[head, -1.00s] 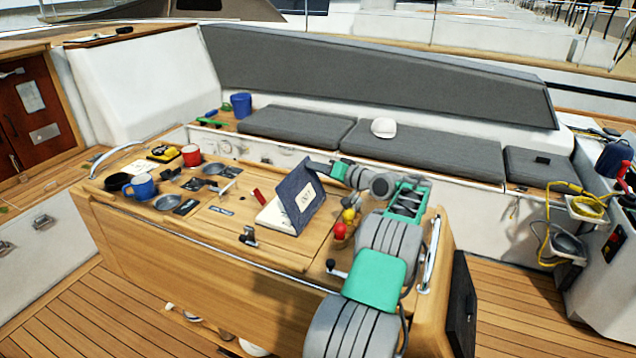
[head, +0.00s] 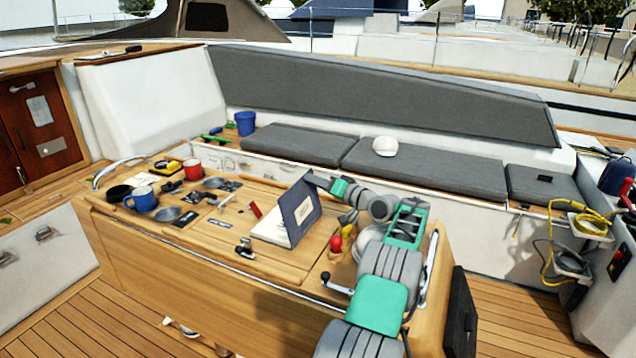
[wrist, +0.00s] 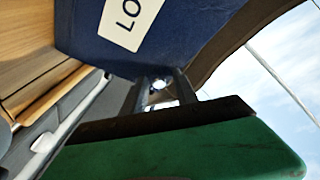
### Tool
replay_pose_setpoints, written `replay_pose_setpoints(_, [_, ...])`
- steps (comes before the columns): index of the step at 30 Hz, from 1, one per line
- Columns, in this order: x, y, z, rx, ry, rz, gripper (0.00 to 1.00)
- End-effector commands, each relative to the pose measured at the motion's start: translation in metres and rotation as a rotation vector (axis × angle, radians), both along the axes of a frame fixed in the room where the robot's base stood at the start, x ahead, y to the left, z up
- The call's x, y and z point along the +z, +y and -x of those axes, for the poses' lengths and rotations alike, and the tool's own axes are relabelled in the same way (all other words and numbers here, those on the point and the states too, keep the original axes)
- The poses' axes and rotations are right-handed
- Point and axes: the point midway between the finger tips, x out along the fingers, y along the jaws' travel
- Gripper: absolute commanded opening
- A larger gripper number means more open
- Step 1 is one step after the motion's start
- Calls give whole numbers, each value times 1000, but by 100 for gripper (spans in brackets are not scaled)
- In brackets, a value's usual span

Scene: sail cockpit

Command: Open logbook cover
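The logbook lies on the wooden cockpit table, its white pages (head: 270,231) showing at the left. Its dark blue cover (head: 311,215) stands raised, steeply tilted, with a white label on the face towards the camera. My gripper (head: 314,181) is at the cover's upper edge, and its tips are partly hidden there in the head view. In the wrist view, the blue cover (wrist: 200,38) fills the upper middle, its label reading "LO". My gripper's two dark fingers (wrist: 160,88) are apart, with a light gap between them. They reach the cover's edge; whether they press on it is unclear.
A red-topped item (head: 336,243) stands close right of the logbook. The grey-cushioned bench (head: 430,167) lies behind.

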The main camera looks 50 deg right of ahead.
Motion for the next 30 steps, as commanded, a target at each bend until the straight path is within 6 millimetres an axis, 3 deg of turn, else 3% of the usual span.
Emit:
replay_pose_setpoints(9, [0,-2,4,-4,1,0,40])
replay_pose_setpoints(21, [2,4,73,-4,1,1,40])
replay_pose_setpoints(30, [4,5,80,-3,0,1,40])
